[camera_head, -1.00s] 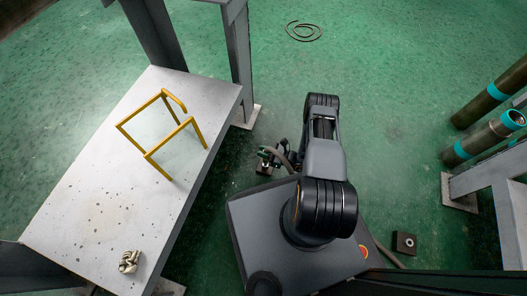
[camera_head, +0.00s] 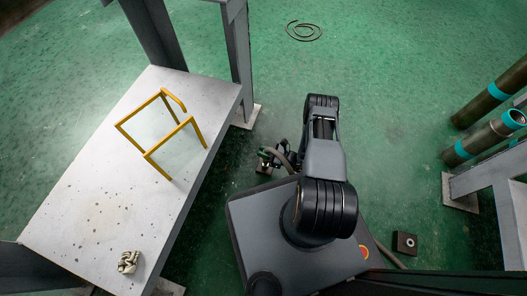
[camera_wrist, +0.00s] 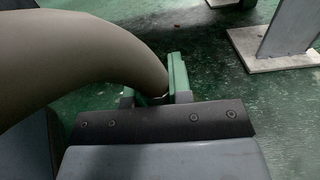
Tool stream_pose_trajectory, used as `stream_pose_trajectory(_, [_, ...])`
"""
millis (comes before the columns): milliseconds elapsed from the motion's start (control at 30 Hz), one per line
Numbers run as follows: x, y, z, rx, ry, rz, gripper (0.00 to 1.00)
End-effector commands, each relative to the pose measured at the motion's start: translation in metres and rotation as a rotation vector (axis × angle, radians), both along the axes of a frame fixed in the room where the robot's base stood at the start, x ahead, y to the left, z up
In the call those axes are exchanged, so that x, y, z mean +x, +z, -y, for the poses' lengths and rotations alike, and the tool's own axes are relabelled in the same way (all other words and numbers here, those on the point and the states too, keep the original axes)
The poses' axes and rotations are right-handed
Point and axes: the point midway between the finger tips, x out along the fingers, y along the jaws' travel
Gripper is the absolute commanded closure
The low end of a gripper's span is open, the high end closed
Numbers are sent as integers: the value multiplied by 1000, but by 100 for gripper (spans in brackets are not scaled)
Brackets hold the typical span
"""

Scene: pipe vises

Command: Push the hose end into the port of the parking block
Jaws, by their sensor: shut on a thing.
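My gripper (camera_head: 265,159) is low over the floor, between the grey table and my base. In the wrist view its green-edged fingers (camera_wrist: 158,94) are shut on the grey-brown hose (camera_wrist: 75,55), near its end. The hose fills the upper left of that view and curves down between the fingers. Its tip is hidden there. In the head view the hose (camera_head: 281,154) arches beside the gripper. The parking block (camera_head: 405,243), a dark block with a pale round port, sits on the floor at the lower right, well away from the gripper.
A grey steel table (camera_head: 95,205) at the left bears a yellow bent-rod frame (camera_head: 165,135) and a small pale striped object (camera_head: 129,262). Pipes with teal bands (camera_head: 485,140) lie over a grey stand (camera_head: 490,185) at the right. A coil (camera_head: 304,31) lies on the open green floor.

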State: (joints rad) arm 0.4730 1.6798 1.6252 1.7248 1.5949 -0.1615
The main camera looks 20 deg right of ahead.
Motion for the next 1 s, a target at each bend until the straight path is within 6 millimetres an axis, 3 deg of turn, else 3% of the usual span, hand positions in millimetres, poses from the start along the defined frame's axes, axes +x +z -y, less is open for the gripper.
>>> stream_pose_trajectory(1000, [0,-25,0,1,0,1,100])
